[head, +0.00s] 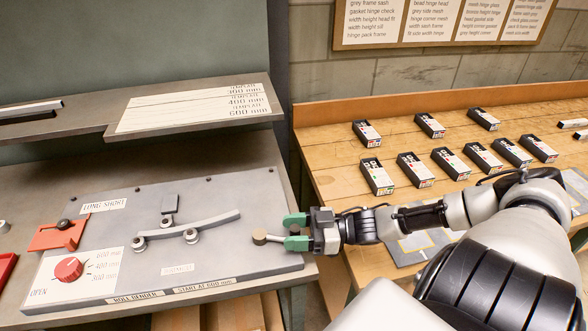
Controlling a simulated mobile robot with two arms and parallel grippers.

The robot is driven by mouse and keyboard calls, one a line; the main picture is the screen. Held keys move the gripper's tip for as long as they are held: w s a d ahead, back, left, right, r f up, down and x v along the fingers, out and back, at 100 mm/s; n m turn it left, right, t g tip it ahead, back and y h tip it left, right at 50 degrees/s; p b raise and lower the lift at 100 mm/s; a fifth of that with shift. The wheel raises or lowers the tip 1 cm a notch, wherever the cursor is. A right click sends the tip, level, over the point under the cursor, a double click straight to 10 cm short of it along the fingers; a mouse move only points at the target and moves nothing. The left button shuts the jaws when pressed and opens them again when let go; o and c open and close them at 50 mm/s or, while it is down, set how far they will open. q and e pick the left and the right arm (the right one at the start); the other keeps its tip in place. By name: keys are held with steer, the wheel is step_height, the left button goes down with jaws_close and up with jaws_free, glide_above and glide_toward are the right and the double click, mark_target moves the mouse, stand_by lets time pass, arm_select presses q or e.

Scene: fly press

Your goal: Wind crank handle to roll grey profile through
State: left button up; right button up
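The roll bender (226,274) is a grey plate on the bench at the left, labelled ROLL BENDER. The grey profile (218,221) lies across its rollers (168,221), bent slightly upward at its right end. The crank handle (260,238) shows a round brownish end, with a short bar running right toward my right gripper (296,231). Its green fingertips stand apart, one above and one below, at the plate's right side. The fingers partly hide the crank, so I cannot tell whether they grip it. My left gripper is out of view.
A red dial (68,269) and a red clamp-like part (58,235) sit at the plate's left. A shelf (80,127) with a template label overhangs behind. On the wooden bench (330,150) at right stand several small dark boxes (415,170).

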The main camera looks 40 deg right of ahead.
steer(key=shift+s+d, duration=0.1)
steer(key=shift+s, duration=0.05)
steer(key=shift+s+d+f, duration=0.1)
steer(key=shift+s+d, duration=0.1)
steer(key=p+v, duration=0.1)
steer(key=v, duration=0.9)
